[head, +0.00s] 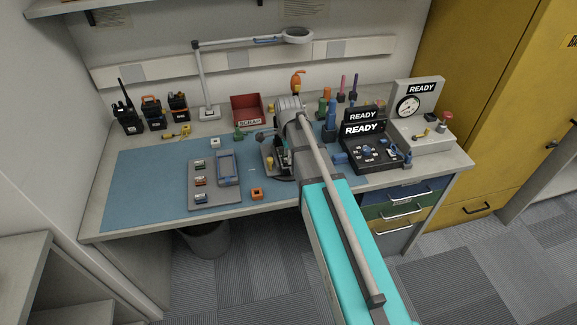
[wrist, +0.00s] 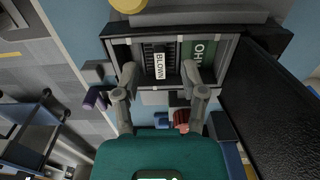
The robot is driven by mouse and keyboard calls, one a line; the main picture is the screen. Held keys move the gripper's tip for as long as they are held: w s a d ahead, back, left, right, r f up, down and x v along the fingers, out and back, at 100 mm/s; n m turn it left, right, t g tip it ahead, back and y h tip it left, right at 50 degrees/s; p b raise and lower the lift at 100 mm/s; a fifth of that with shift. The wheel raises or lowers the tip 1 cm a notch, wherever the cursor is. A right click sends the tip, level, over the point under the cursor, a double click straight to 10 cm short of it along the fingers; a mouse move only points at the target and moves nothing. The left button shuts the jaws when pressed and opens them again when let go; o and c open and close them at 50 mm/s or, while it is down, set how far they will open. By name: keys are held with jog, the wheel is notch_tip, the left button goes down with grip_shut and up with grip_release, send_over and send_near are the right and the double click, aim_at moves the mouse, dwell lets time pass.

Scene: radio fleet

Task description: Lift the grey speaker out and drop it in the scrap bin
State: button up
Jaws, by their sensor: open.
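The grey speaker (wrist: 159,60), with a white label reading BLOWN, sits in an open dark housing (wrist: 118,48) in the wrist view. A green board is beside it in the same housing. My gripper (wrist: 160,73) is open, with one finger on each side of the labelled part and a gap between them. I cannot tell whether either fingertip touches it. In the head view my arm hides most of the housing and gripper. The red scrap bin (head: 247,104), labelled SCRAP, stands at the back of the bench, left of my arm.
A grey tray (head: 203,203) with small modules lies on the blue mat (head: 135,180). Radios (head: 153,112) stand at back left, beside a lamp (head: 203,75). A black READY console (head: 368,153) and a gauge unit (head: 420,135) stand right. The mat's left part is clear.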

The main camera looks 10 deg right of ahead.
jog(key=shift+f+b, duration=0.4)
jog(key=shift+f, duration=0.25)
grip_shut()
